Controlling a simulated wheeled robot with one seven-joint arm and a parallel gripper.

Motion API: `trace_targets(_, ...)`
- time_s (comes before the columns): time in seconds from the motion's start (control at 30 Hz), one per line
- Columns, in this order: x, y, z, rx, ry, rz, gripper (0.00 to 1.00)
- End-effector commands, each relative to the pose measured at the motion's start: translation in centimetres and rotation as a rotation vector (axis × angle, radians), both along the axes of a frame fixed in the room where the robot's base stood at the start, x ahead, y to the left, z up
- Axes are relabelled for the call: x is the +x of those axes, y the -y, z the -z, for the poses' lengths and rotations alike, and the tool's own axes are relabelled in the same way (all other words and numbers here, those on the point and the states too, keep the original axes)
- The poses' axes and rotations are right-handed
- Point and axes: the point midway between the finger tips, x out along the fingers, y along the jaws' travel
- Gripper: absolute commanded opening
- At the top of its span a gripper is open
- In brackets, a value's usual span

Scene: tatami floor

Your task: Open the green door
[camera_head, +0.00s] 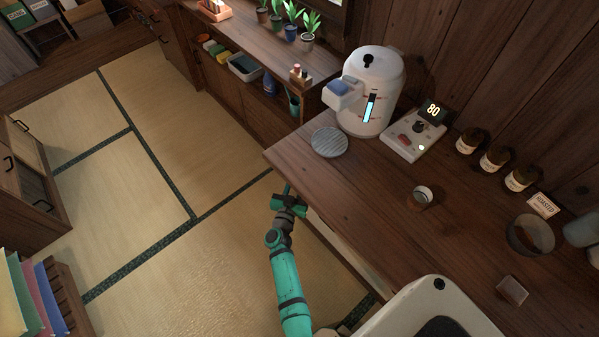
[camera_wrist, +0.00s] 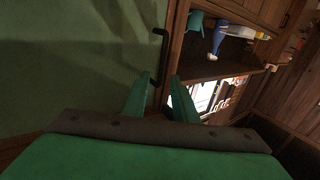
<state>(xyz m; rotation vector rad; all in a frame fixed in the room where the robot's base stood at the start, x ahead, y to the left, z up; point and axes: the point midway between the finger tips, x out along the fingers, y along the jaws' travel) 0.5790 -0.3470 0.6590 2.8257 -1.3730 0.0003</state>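The green door (camera_wrist: 70,55) fills the left of the wrist view as a flat dull-green panel. A dark bar handle (camera_wrist: 162,50) runs along its right edge. My gripper (camera_wrist: 162,80) is open, its two green fingers apart on either side of the handle's lower part. I cannot tell whether either finger touches the handle. In the head view my gripper (camera_head: 287,190) is low beside the front edge of the wooden counter. The green door is not clearly visible there; the counter top and my arm hide that area.
The wooden counter (camera_head: 375,200) holds a white water dispenser (camera_head: 372,90), a round grey coaster (camera_head: 330,142), a small cup (camera_head: 420,197) and jars. An open shelf (camera_wrist: 225,68) with bottles lies right of the door. Tatami floor (camera_head: 150,180) left of my arm is clear.

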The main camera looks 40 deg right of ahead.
Motion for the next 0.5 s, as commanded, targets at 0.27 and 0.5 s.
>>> trace_targets(0.27,1.4,1.7,0.0,-0.001,-0.001,-0.002,0.26)
trace_targets(0.5,1.5,1.8,0.0,0.0,0.0,-0.002,0.26)
